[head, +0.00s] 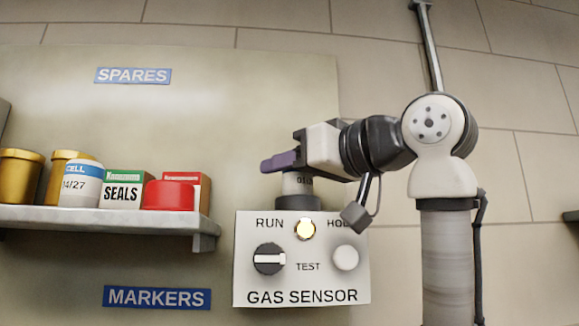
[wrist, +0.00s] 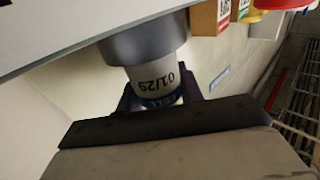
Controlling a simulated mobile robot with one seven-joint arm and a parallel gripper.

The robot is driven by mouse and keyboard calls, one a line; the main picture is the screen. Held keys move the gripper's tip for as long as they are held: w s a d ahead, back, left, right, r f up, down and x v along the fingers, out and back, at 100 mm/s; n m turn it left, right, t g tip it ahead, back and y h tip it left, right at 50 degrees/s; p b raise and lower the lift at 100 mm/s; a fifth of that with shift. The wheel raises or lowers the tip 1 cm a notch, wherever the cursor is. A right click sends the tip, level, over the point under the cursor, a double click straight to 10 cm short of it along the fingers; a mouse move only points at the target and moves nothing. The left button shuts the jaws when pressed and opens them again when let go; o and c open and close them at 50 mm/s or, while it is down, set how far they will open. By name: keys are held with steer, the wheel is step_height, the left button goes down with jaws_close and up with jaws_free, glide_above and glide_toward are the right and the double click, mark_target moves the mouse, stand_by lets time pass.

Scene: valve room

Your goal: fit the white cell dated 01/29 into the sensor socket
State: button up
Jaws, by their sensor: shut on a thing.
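The white cell dated 01/29 (wrist: 157,77) has a blue band and stands at the sensor socket (wrist: 143,42), a grey collar. In the head view the cell (head: 296,184) is upright, directly above the dark socket (head: 297,203) on top of the gas sensor box (head: 302,281). Its lower end meets the collar; how deep it sits I cannot tell. My gripper (head: 281,162) is shut around the cell's upper part with its purple fingers, which also show beside the cell in the wrist view. The cell's top is hidden by the gripper.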

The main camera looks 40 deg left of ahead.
steer(key=shift+f, duration=0.2)
steer(key=o, duration=1.1)
steer(key=shift+c, duration=0.2)
steer(key=d+b, duration=0.4)
steer(key=d, duration=0.9)
steer(key=shift+d, duration=0.4)
steer(key=shift+w, duration=0.1)
